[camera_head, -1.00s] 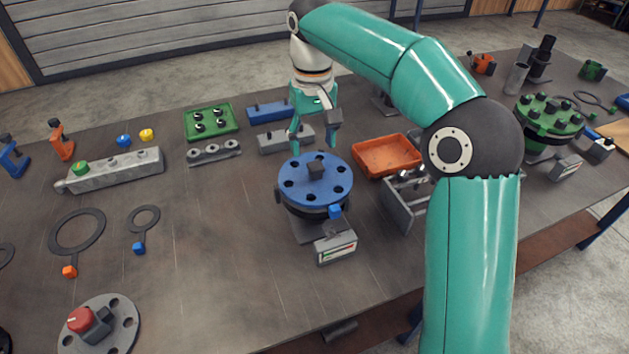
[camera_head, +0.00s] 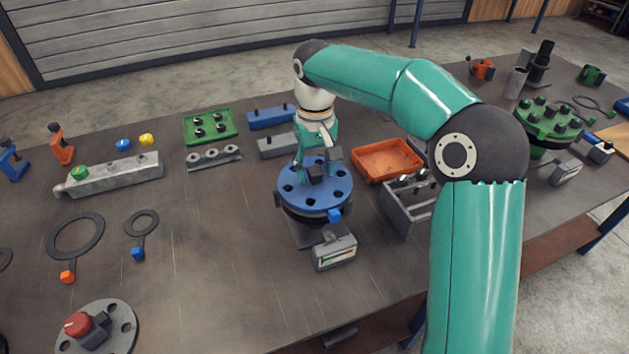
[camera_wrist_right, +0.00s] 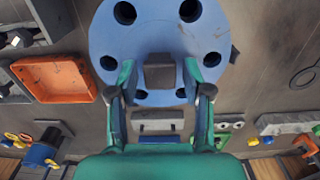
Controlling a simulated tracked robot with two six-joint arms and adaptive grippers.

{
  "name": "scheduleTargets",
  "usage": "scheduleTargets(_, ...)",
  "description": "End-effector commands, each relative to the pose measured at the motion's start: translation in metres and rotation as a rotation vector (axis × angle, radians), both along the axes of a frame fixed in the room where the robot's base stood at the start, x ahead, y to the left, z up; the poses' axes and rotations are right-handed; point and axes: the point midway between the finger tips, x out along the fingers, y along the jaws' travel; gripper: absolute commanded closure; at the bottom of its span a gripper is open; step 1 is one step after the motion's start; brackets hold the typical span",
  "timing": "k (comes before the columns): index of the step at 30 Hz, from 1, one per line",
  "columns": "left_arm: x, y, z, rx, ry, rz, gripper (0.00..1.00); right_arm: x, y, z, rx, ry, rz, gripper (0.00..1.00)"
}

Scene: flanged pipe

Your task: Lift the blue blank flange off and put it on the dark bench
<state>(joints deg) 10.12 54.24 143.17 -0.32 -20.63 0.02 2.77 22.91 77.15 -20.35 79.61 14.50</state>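The blue blank flange (camera_head: 333,190) lies flat on top of a dark round pipe stand on the dark bench (camera_head: 200,270). It is a disc with a ring of bolt holes and a dark square knob (camera_head: 316,173) in its middle. My right gripper (camera_head: 318,164) points down over the flange. In the right wrist view its fingers stand open on either side of the knob (camera_wrist_right: 159,77), with gaps showing between knob and fingers. The flange (camera_wrist_right: 160,30) fills the upper middle there. My left gripper is not in view.
A grey gauge box (camera_head: 335,252) stands in front of the flange. An orange tray (camera_head: 387,160) and a grey divided bin (camera_head: 408,212) are to its right. Blue and grey blocks stand behind.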

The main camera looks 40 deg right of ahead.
Motion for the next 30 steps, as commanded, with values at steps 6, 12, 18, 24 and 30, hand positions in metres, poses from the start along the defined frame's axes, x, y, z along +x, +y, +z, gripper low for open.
scheduleTargets(6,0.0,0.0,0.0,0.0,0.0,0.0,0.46,0.0,0.0,0.0,0.0,0.0,0.001,0.93)
scheduleTargets(12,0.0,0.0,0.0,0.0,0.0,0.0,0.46,0.0,0.0,0.0,0.0,0.0,0.001,1.0)
scheduleTargets(18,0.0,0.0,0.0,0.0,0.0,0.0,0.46,0.001,0.001,0.001,0.0,-0.002,0.002,1.0)
scheduleTargets(24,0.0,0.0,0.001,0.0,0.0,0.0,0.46,0.001,0.001,0.005,-0.001,-0.003,0.002,1.0)
scheduleTargets(30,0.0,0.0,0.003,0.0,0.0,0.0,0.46,0.002,0.001,0.022,0.0,-0.006,0.002,1.0)
